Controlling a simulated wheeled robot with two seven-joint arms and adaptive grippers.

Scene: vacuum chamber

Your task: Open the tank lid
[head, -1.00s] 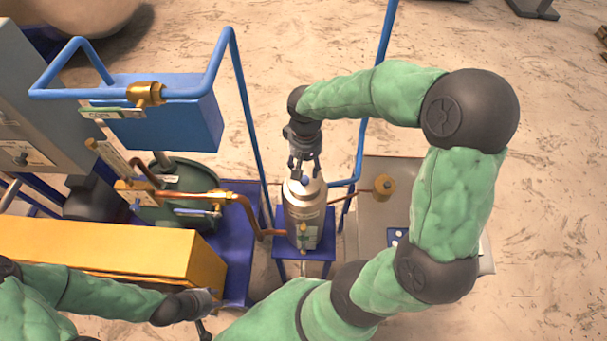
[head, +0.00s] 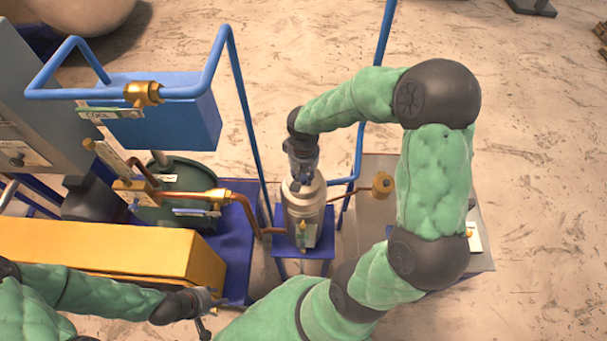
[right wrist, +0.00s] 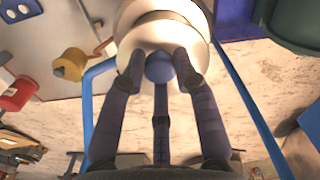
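The silver tank (head: 304,213) stands upright on a small blue stand in the head view. In the right wrist view its pale round lid (right wrist: 135,42) has a blue knob (right wrist: 160,67) on top. The lid sits on the tank. My right gripper (head: 302,178) is directly above the lid, pointing down. In the right wrist view its fingers (right wrist: 160,78) straddle the knob and look open; whether they touch it is unclear. My left gripper (head: 206,318) is low at the left, away from the tank, and its fingers are too small to judge.
A copper pipe with a brass fitting (head: 382,185) sticks out right of the tank. Blue pipes (head: 245,110) rise close behind it. A yellow box (head: 100,248) and a dark green vessel (head: 180,178) stand left. Open floor lies at the far right.

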